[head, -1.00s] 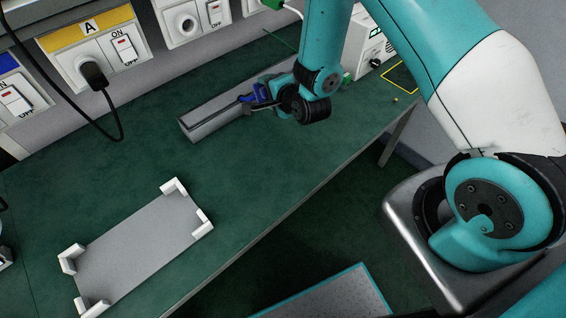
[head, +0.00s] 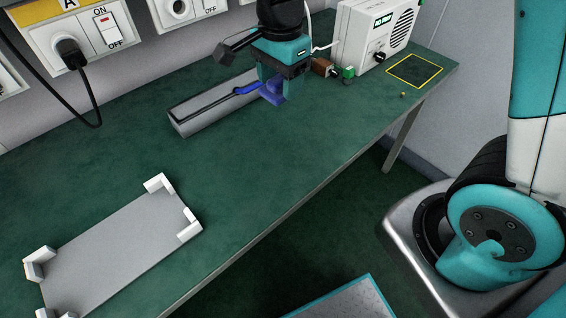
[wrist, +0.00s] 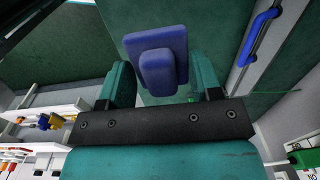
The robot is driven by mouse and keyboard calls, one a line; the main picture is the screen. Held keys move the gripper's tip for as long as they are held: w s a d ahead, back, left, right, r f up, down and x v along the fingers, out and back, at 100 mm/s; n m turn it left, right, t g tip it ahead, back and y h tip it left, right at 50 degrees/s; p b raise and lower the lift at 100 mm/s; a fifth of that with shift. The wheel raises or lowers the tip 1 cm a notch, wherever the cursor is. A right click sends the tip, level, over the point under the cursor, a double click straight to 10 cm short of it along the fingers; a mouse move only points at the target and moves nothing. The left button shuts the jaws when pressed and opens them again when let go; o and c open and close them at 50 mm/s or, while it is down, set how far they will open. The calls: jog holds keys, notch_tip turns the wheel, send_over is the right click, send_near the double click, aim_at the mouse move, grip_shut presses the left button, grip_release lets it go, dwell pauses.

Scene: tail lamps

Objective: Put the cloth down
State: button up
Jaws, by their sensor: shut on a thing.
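My gripper (head: 283,82) points down near the right end of a long grey tray (head: 200,122). It is shut on a blue pad-like piece, which I take to be the cloth (head: 270,95). In the wrist view the cloth (wrist: 150,45) sits between the two fingers, with a raised blue block in its middle. The cloth appears to be above the green bench; I cannot tell if it touches anything.
A grey plate with white corner pieces (head: 120,245) is on the bench at front left. A white instrument box (head: 375,35) and a yellow-outlined square (head: 415,71) are at the right. The bench middle is clear.

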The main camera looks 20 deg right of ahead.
aim_at(283, 158)
jog(key=shift+s+d+r, duration=0.1)
jog(key=shift+s+r, duration=0.3)
jog(key=shift+s, duration=0.15)
notch_tip(283, 158, down, 20)
jog(key=shift+r+b, duration=0.15)
jog(key=shift+b, duration=0.3)
jog(key=o, duration=0.8)
jog(key=shift+o, duration=0.2)
